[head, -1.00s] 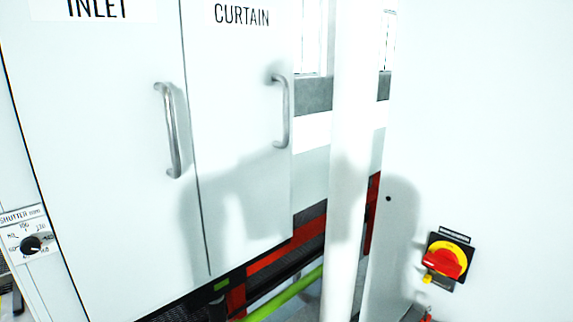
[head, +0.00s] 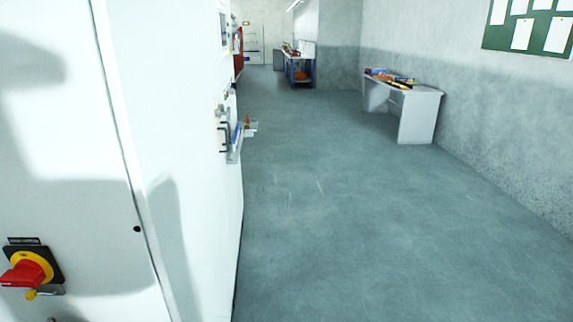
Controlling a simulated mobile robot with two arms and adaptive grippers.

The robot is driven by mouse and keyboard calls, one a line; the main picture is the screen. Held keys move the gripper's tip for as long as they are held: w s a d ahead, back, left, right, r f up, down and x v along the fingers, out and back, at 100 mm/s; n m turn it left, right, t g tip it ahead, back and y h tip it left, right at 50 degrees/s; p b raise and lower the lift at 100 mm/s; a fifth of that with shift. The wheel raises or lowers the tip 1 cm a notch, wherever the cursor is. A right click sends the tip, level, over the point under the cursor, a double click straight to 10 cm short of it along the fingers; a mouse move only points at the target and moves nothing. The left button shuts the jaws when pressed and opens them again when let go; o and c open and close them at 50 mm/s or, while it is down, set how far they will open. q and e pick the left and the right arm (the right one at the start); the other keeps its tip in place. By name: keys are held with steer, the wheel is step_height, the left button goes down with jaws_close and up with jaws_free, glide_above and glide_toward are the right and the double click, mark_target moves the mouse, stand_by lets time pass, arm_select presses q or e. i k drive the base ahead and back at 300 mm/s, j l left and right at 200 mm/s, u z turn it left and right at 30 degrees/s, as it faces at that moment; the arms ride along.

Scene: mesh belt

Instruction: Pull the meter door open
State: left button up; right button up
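No door labelled as a meter door shows in the head view. A tall white cabinet (head: 165,120) fills the left side, and its side face runs away from me. A red and yellow rotary switch (head: 27,272) is on the near panel at the lower left. Farther along the cabinet's side, a dark handle-like fitting (head: 223,128) and a small shelf stick out; I cannot tell what they belong to. Neither of my grippers is in view.
Open grey floor (head: 360,220) lies to the right of the cabinet. A white table (head: 418,118) with small items stands by the right wall. A workbench (head: 300,70) is at the far end. A green board (head: 530,28) hangs on the right wall.

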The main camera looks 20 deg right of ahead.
mark_target(156, 56)
steer(key=l+z, duration=0.1)
steer(key=i+l, duration=0.5)
steer(key=l, duration=0.2)
steer(key=i+l+u, duration=0.1)
steer(key=l, duration=0.25)
steer(key=i, duration=0.1)
